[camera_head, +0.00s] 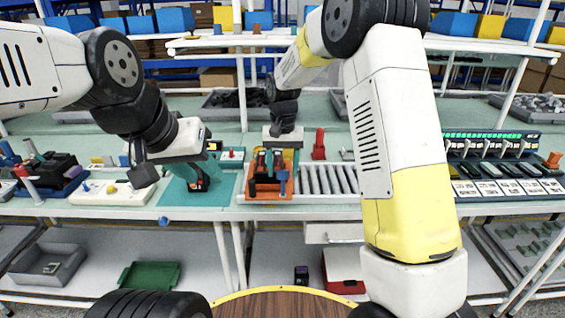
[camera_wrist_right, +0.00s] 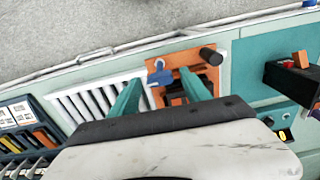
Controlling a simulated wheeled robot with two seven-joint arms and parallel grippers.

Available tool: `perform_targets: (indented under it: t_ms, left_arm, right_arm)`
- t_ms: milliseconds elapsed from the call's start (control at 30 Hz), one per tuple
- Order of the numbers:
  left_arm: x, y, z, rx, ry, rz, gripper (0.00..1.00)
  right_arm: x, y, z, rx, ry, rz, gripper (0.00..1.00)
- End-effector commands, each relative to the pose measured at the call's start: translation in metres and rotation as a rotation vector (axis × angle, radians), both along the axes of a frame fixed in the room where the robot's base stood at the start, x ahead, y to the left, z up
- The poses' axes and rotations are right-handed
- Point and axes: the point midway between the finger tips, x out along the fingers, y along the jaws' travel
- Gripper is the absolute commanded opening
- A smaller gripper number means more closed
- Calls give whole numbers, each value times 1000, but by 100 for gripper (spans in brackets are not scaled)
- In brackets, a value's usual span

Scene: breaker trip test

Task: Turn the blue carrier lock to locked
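The orange carrier (camera_head: 270,196) sits on the bench at the left end of a roller track. Its blue lock (camera_head: 283,182) is a small lever at the front; it also shows in the right wrist view (camera_wrist_right: 160,74) at the carrier's edge. My right gripper (camera_head: 269,160) points down over the carrier. In the right wrist view its teal fingers (camera_wrist_right: 160,92) are spread apart, with the lock seen between them and no clear contact. My left gripper (camera_head: 204,165) is low over a teal mat (camera_head: 225,187), at a black block with orange (camera_head: 198,183); its finger gap is hidden.
The roller track (camera_head: 325,180) runs right of the carrier, with a red upright piece (camera_head: 318,145) behind it. A white panel (camera_head: 110,193) and dark fixture (camera_head: 60,170) stand left. Cards and breakers (camera_head: 500,175) fill the right. A shelf (camera_head: 330,42) spans behind.

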Motion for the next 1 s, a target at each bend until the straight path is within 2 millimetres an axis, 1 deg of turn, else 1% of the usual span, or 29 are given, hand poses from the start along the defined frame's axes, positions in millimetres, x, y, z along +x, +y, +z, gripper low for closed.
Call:
perform_targets:
  t_ms: [267,367,467,700,800,900,1000]
  left_arm:
    - [0,0,0,0,0,0,36]
    - [0,0,0,0,0,0,36]
    - [0,0,0,0,0,0,36]
    - [0,0,0,0,0,0,36]
    - [0,0,0,0,0,0,36]
    - [0,0,0,0,0,0,36]
    - [0,0,0,0,0,0,36]
  right_arm:
    - [-1,0,-1,-1,2,1,58]
    - [-1,0,4,-1,2,1,58]
    - [0,0,17,1,-1,1,58]
    - [0,0,57,0,-1,1,58]
    - [0,0,69,0,0,1,58]
    - [0,0,76,0,0,1,58]
    - [0,0,78,0,1,1,58]
